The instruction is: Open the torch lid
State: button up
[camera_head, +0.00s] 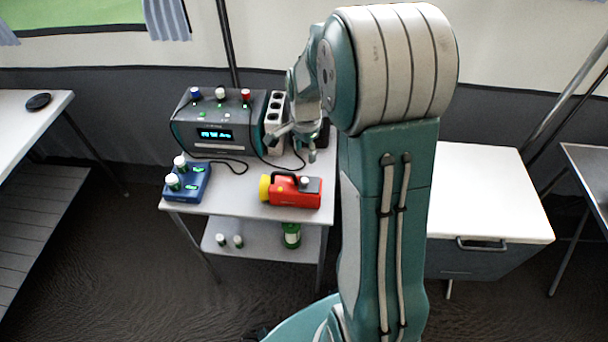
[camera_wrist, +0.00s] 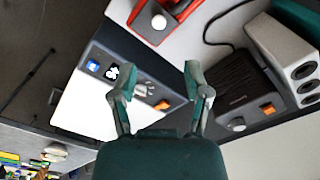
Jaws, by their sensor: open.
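The red torch (camera_head: 285,199) lies on the small table with its yellow head to the left. A grey part with a pale round knob (camera_head: 304,182) is at its right end. In the wrist view, part of the red torch (camera_wrist: 173,8) shows at the top edge, with the dark part and white knob (camera_wrist: 158,22) beside it; the rest is cut off. I cannot tell whether the lid is shut. My gripper (camera_head: 293,146) is open and empty, above the back of the table and behind the torch. Its spread fingers also show in the wrist view (camera_wrist: 160,77).
A grey device with a lit display (camera_head: 216,151), a white socket strip (camera_head: 274,118) and black cables stand at the back. A green lantern-like object (camera_head: 291,235) stands on the lower shelf. A white-topped cabinet (camera_head: 490,190) stands right.

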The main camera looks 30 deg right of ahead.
aim_at(305, 179)
notch_tip(305, 179, down, 10)
jog(key=shift+f, duration=0.25)
jog(key=shift+c, duration=0.2)
grip_shut()
